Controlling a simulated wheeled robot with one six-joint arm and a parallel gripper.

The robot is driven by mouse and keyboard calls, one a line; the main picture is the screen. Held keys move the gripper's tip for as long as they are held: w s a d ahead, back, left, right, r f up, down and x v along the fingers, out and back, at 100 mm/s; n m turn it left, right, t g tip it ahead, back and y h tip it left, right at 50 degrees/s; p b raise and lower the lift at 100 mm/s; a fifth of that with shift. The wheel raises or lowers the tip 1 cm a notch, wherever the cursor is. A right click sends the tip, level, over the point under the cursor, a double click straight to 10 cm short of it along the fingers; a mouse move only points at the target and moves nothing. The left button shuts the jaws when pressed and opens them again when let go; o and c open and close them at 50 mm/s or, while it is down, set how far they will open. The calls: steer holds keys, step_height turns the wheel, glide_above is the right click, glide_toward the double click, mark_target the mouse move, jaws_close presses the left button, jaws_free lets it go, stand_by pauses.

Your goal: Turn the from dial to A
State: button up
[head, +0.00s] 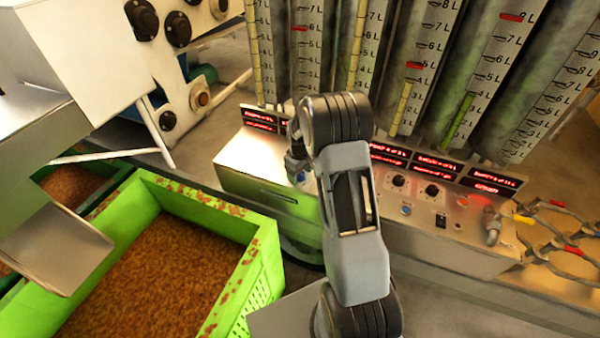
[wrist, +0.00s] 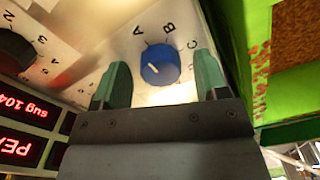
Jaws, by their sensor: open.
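A round blue dial (wrist: 160,62) with a white pointer mark sits on the pale console panel in the wrist view. Letters A, B and C are printed around it, A above its left side, B above it and C to its right. The white mark is on the dial's left half, not at a letter I can read. My gripper (wrist: 163,66) is open, one green finger on each side of the dial; I cannot tell if they touch it.
A black dial (wrist: 14,52) and red displays (wrist: 20,140) are left of the blue dial in the wrist view. In the head view the console (head: 265,165) stands below tall graduated tubes (head: 400,60). A green crate (head: 262,262) of brown grains stands at left.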

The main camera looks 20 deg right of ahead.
mark_target(301, 176)
step_height(301, 176, up, 14)
steer(key=b, duration=0.1)
steer(key=shift+b, duration=0.35)
steer(key=shift+f, duration=0.1)
stand_by(0.5)
steer(key=s+a+r+m+t, duration=0.2)
steer(key=s+a, duration=0.3)
steer(key=s, duration=0.6)
steer(key=s+a+r+m+t, duration=0.2)
steer(key=s+a+r, duration=0.2)
steer(key=s, duration=0.7)
steer(key=shift+a, duration=0.8)
